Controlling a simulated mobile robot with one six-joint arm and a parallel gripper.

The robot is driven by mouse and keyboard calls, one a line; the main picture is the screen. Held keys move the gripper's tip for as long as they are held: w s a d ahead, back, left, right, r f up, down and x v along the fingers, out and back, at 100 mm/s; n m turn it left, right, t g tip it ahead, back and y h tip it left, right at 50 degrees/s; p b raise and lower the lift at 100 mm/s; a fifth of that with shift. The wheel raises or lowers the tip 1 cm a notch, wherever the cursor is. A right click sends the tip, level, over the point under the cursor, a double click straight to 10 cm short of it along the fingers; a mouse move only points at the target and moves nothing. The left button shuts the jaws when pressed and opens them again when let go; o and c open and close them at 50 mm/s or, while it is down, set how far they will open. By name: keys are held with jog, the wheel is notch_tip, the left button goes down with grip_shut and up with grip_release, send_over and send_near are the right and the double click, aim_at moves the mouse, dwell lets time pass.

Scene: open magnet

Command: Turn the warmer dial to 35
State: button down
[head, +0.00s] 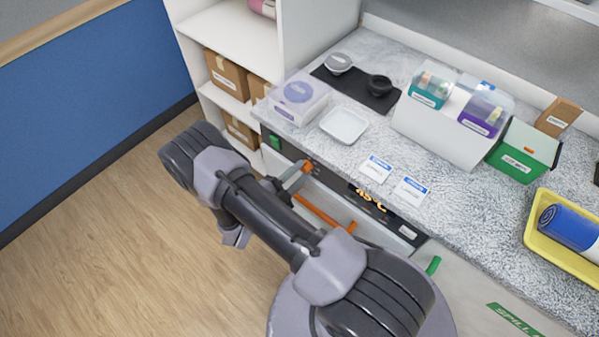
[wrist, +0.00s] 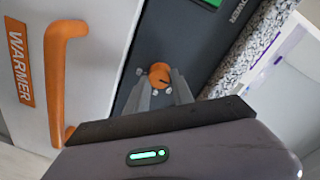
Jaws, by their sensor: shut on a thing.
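The warmer dial is a small orange knob with a dark pointer mark, set in the dark front panel. In the wrist view the dial (wrist: 160,76) sits between the fingertips of my gripper (wrist: 160,82), which is shut on it. In the head view the dial (head: 307,167) shows at the tip of my gripper (head: 300,172). White scale marks show around the dial, but their numbers are too small to read. The panel's display (head: 371,199) glows orange and ends in "C"; its digits look like 45, partly unclear. The warmer drawer (wrist: 92,60) has an orange handle (wrist: 58,75).
The orange handle sticks out close beside my gripper. A green switch or light (head: 275,142) is on the panel's left. The speckled counter (head: 330,152) above holds a white dish (head: 344,124), label cards (head: 376,169) and a yellow tray (head: 535,238). Floor is free at left.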

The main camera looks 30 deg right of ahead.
jog(key=c, duration=1.1)
grip_release()
jog(key=p+v, duration=0.2)
jog(key=v, duration=1.5)
jog(key=shift+a+p, duration=0.25)
jog(key=shift+p, duration=0.05)
